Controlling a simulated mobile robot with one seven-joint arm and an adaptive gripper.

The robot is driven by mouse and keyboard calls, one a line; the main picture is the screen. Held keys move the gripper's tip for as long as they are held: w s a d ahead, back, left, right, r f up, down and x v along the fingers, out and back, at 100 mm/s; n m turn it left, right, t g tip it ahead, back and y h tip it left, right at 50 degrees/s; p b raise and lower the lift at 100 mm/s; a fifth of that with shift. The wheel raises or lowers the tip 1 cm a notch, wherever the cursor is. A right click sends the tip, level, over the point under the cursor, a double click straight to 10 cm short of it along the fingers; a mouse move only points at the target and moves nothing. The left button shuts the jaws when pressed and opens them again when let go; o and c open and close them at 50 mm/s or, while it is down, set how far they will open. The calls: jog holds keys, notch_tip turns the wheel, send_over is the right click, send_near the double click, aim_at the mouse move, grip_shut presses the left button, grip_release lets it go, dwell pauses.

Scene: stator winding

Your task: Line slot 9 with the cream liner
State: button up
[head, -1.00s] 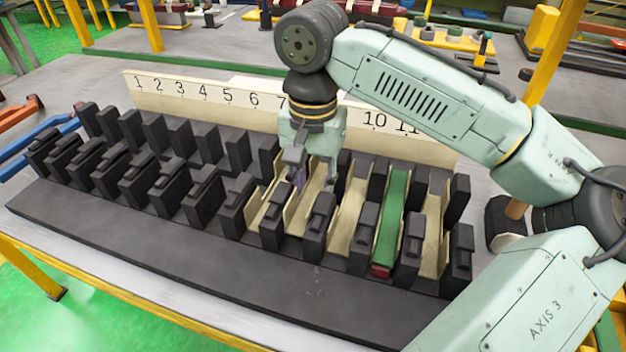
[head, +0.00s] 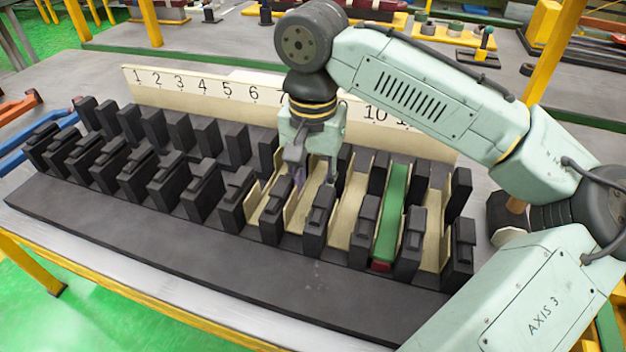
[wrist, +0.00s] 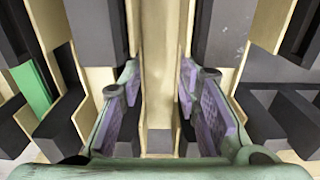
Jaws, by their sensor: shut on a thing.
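My gripper (head: 314,176) points down among the teeth of the dark slotted stator block (head: 150,248), just left of the label 10. In the wrist view its two purple-padded fingers (wrist: 162,108) are closed on the side walls of a cream liner (wrist: 158,85), a long open channel between dark teeth. In the head view this liner (head: 302,205) is partly hidden by the fingers and front teeth. I cannot tell its slot number, as my arm covers the labels there. I cannot tell whether the liner is fully seated.
Other cream liners stand on both sides, left (head: 270,208), right (head: 346,215) and far right (head: 433,232). A green strip with a red end (head: 391,215) lies in a slot on the right. The number board (head: 190,95) stands behind. The left slots look bare.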

aim_at(313, 194)
jog(key=shift+f, duration=0.5)
dwell(0.3)
jog(key=o, duration=0.9)
jog(key=shift+o, duration=0.2)
jog(key=shift+r, duration=0.25)
jog(key=shift+r+p, duration=0.4)
jog(key=shift+p, duration=0.2)
jog(key=shift+r+p, duration=0.3)
jog(key=shift+p, duration=0.05)
notch_tip(313, 194, up, 5)
jog(key=p, duration=0.5)
jog(key=shift+r, duration=1.15)
